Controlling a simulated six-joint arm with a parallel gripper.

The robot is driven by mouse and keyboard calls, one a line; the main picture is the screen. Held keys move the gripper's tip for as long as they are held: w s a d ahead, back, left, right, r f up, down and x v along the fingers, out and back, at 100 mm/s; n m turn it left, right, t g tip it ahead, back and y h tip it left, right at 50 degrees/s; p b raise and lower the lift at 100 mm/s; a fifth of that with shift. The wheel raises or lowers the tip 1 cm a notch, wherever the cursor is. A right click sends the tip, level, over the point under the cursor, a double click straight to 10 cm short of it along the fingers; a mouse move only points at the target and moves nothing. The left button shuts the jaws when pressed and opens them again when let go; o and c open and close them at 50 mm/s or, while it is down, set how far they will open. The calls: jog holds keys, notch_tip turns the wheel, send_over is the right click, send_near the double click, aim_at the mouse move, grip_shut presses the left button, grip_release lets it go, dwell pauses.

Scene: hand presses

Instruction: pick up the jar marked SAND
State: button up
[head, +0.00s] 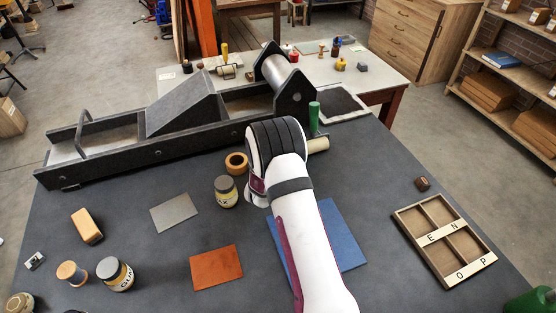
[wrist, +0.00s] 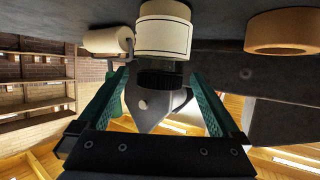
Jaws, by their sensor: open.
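A cream jar (wrist: 163,35) with a dark lid and a black-bordered pale label stands in front of my gripper (wrist: 160,75) in the wrist view, which looks upside down. The green-padded fingers are apart, one on each side of the lid end. I cannot tell whether they touch it. No word is readable on the label side facing me. In the head view my arm's wrist hides this jar and the fingers. Another jar (head: 227,192) with a partly turned label stands left of my arm. A jar with a partly readable label (head: 115,274) stands at the front left.
A roller with a green handle (head: 314,120) is close to the right of my wrist. A tan ring (head: 237,162) is close on the left. The press (head: 175,125) spans behind. A blue plate (head: 340,235) lies under my arm. A letter tray (head: 400,215) is at right.

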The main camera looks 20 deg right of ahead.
jog(key=shift+w+d+f, duration=0.3)
jog(key=shift+w+d, duration=0.05)
jog(key=shift+w, duration=0.15)
grip_shut()
jog(key=shift+r, duration=0.15)
